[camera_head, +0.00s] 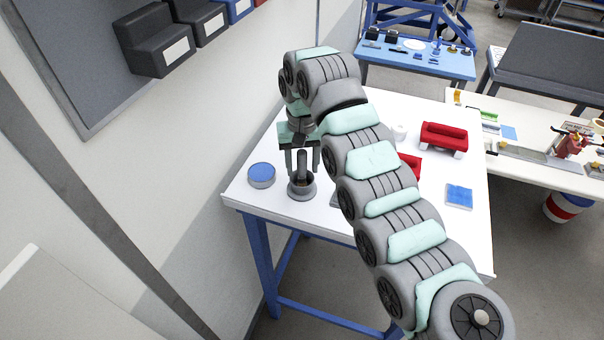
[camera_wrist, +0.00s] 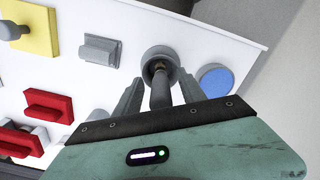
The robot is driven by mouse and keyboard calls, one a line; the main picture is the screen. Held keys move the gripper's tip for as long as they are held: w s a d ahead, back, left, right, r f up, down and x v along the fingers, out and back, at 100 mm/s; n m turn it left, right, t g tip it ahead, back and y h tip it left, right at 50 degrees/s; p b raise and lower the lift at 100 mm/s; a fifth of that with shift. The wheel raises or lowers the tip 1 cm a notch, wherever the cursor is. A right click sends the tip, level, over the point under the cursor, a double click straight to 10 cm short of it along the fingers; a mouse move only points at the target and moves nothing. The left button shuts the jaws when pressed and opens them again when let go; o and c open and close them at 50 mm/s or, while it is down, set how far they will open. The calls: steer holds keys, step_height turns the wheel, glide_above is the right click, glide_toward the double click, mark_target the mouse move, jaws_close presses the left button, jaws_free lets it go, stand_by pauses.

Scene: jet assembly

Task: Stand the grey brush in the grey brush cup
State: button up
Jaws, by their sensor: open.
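The grey brush cup (camera_head: 302,192) stands on the white table near its left corner; it also shows at the top middle of the wrist view (camera_wrist: 147,56). The grey brush (camera_head: 302,166) stands nearly upright with its lower end inside the cup; its dark handle (camera_wrist: 160,96) points up toward the wrist camera. My gripper (camera_head: 302,160) points down over the cup. Its two fingers are open, one on each side of the handle, with visible gaps in the wrist view (camera_wrist: 161,82). Some brown shows at the brush's lower end inside the cup.
A round blue-topped tin (camera_head: 262,176) stands left of the cup. Red blocks (camera_head: 444,136), a blue pad (camera_head: 459,195) and a white cylinder (camera_head: 400,132) lie farther right. A grey block (camera_wrist: 100,49) and a yellow plate (camera_wrist: 38,28) show in the wrist view. The wall is close on the left.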

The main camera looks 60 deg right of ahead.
step_height(320, 180, up, 9)
steer(key=shift+r+b, duration=0.2)
steer(key=shift+b, duration=0.35)
